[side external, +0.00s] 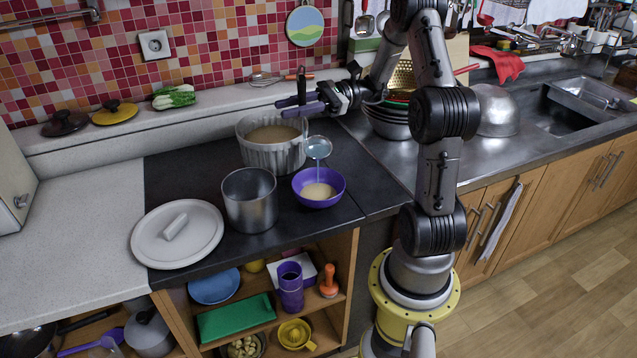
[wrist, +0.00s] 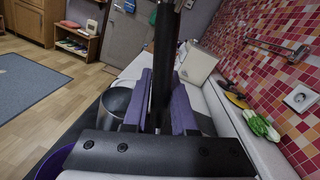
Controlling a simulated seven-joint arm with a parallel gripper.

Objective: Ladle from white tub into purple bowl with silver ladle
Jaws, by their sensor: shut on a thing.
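My gripper (side external: 318,100) is shut on the dark handle of the silver ladle (side external: 318,147); in the wrist view the handle (wrist: 163,70) stands between the purple finger pads. The ladle's bowl hangs tilted above the purple bowl (side external: 339,180), and a thin pale stream runs from it down into the bowl. Pale liquid lies in the bottom of the purple bowl. The white tub (side external: 273,157), ribbed and nearly full of beige liquid, stands just behind and left of the purple bowl. A purple edge shows at the lower left of the wrist view (wrist: 50,164).
A steel pot (side external: 250,205) stands left of the purple bowl, and a white lid (side external: 177,234) lies further left. Stacked metal bowls (side external: 388,124) stand to the right behind. A whisk (side external: 268,79) and green vegetables (side external: 174,97) lie on the back ledge.

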